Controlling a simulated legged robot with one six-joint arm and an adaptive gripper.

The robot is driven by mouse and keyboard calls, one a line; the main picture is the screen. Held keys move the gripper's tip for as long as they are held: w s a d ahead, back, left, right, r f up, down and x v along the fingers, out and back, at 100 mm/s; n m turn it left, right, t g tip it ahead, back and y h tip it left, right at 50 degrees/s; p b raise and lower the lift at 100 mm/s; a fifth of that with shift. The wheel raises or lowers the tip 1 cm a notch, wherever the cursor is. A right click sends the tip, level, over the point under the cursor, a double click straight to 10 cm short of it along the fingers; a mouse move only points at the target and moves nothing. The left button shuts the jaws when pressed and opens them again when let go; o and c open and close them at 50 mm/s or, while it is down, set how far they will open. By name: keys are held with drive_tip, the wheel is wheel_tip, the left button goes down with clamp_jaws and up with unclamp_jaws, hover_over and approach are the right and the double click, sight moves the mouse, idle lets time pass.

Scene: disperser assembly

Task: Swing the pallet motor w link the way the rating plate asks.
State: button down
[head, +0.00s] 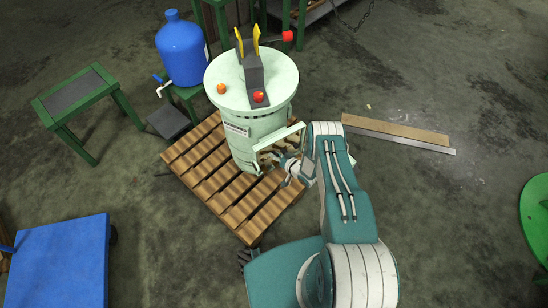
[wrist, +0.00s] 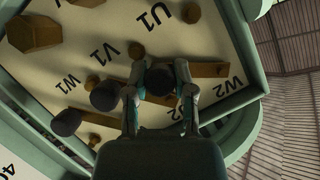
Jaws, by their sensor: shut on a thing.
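The pale green motor (head: 247,148) stands upright on a wooden pallet (head: 211,189) in the head view. A small pale plate (head: 237,130) on its side is too small to read. The wrist view shows its terminal board (wrist: 118,28), marked U1, V1, W1 and W2. Brass-coloured links with dark knobs lie across the board. My gripper (wrist: 159,85) is shut on one dark knob (wrist: 160,77), with a finger on each side. A brass bar (wrist: 208,70) runs right from this knob towards the W2 mark. My gripper and hand hide parts of the bars.
Two other dark knobs, a nearer one (wrist: 103,96) and a farther one (wrist: 66,122), sit left of my gripper. The box wall (wrist: 240,98) rises close on the right. A plank (head: 396,132) lies on the floor; a blue cart (head: 58,263) stands lower left.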

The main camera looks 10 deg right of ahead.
drive_tip(key=shift+w+d+r, duration=0.15)
drive_tip(key=shift+c, duration=2.2)
unclamp_jaws()
drive_tip(key=shift+s+d, duration=0.15)
drive_tip(key=shift+s, duration=0.15)
drive_tip(key=v, duration=1.1)
drive_tip(key=shift+s+r, duration=0.1)
drive_tip(key=shift+r, duration=0.05)
